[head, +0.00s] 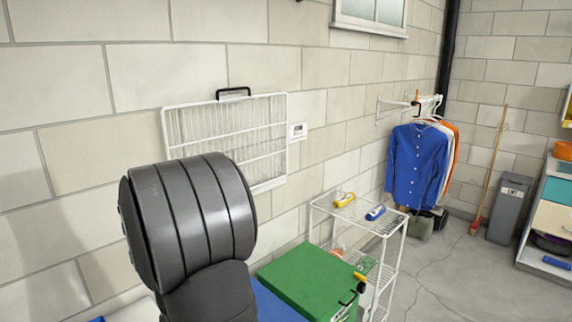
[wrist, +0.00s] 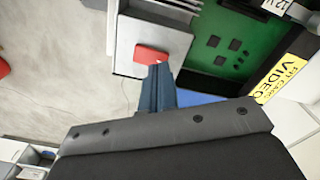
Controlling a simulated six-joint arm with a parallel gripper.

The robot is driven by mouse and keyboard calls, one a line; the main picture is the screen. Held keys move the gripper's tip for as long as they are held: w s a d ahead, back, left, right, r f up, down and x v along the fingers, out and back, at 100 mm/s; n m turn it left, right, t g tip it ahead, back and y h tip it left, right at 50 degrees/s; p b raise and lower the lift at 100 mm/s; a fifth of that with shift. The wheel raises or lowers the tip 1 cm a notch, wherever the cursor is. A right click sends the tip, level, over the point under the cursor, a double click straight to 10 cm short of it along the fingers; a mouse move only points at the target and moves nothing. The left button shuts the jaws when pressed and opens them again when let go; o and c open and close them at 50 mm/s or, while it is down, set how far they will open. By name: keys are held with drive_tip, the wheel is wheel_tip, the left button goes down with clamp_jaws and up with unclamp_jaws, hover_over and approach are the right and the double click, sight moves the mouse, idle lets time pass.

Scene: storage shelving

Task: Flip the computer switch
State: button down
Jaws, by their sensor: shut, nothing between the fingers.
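The computer shows in the wrist view as a green board (wrist: 213,28) with dark square chips and a light grey box (wrist: 130,63) beside it. A red switch (wrist: 148,54) sits on the face of that box. My gripper (wrist: 158,72) is shut and empty, with its blue-grey fingertips at the switch's lower right edge. I cannot tell whether they touch it. In the head view a green panel (head: 300,275) lies behind my dark arm, with a black and yellow part at its right corner. My gripper and the switch are hidden there.
A yellow label reading VIDEO (wrist: 284,78) and a dark connector are at the wrist view's right. A white wire rack (head: 395,248) with bottles stands right of the green panel. A white wall grille (head: 235,120) is behind my arm. Open concrete floor (head: 450,270) is at right.

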drive_tip(key=shift+f, duration=0.85)
drive_tip(key=shift+r, duration=3.55)
drive_tip(key=shift+f, duration=0.1)
drive_tip(key=shift+f, duration=3.4)
drive_tip(key=shift+r, duration=0.1)
